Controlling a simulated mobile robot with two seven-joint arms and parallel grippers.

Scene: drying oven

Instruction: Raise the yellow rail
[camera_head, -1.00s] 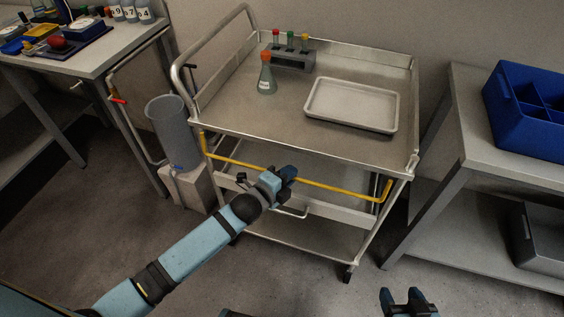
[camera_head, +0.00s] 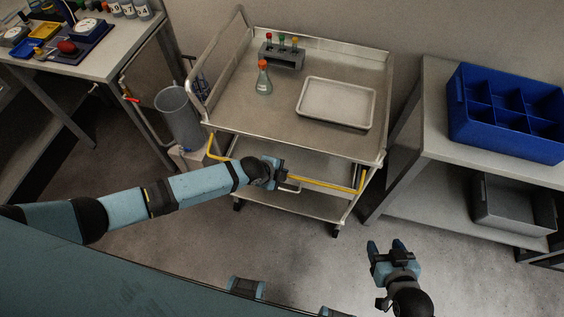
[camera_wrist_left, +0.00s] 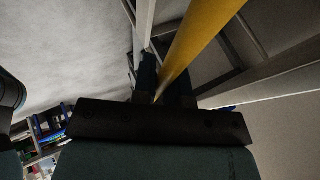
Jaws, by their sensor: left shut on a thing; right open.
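The yellow rail (camera_head: 328,185) runs across the front of a metal cart (camera_head: 230,132), below its top edge, with both ends bent upward. My left gripper (camera_head: 282,174) is at the rail's middle and shut on it; the arm hides part of the rail. In the left wrist view the yellow rail (camera_wrist_left: 202,38) runs down between the dark fingers (camera_wrist_left: 165,85). My right gripper (camera_head: 386,250) is open and empty over the floor at the lower right, apart from the cart.
On the cart top are an orange-capped flask (camera_head: 264,80), a tube rack (camera_head: 281,58) and a pale tray (camera_head: 336,103). A grey bin (camera_head: 180,117) stands left of the cart. A table with a blue crate (camera_head: 500,125) is at the right. The floor before the cart is clear.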

